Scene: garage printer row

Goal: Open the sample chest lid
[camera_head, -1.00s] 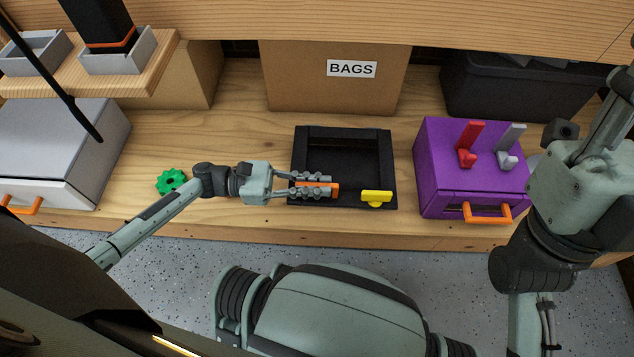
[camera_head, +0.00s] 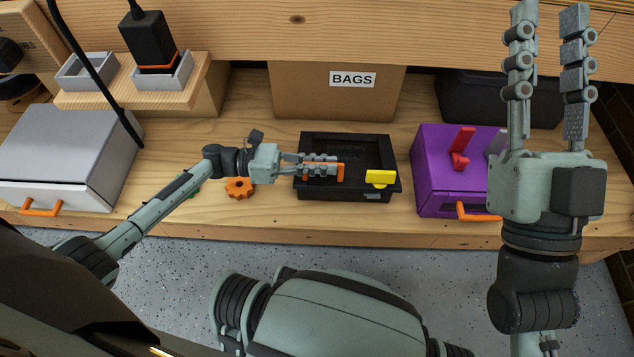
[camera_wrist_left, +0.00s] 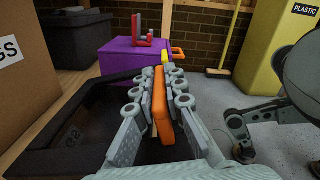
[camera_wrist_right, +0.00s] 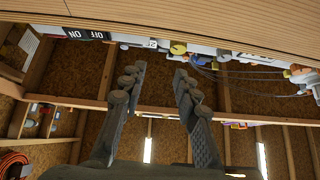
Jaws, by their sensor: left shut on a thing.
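The sample chest appears to be the black box (camera_head: 348,139) in the middle of the bench. It has an orange handle (camera_head: 341,172) and a yellow latch (camera_head: 380,179) at its front edge. My left gripper (camera_head: 320,170) is shut on the handle. In the left wrist view the fingers (camera_wrist_left: 158,105) flank the orange handle (camera_wrist_left: 161,92), with the black lid frame (camera_wrist_left: 48,140) at left. A strip of front shows below the latch; whether a gap is open there is hard to tell. My right gripper (camera_head: 547,75) is open and empty, raised at right.
A purple box (camera_head: 432,170) with red and grey levers stands right of the chest. A grey box (camera_head: 62,160) stands far left. An orange gear (camera_head: 240,188) lies under my left wrist. A cardboard BAGS box (camera_head: 300,100) stands behind the chest.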

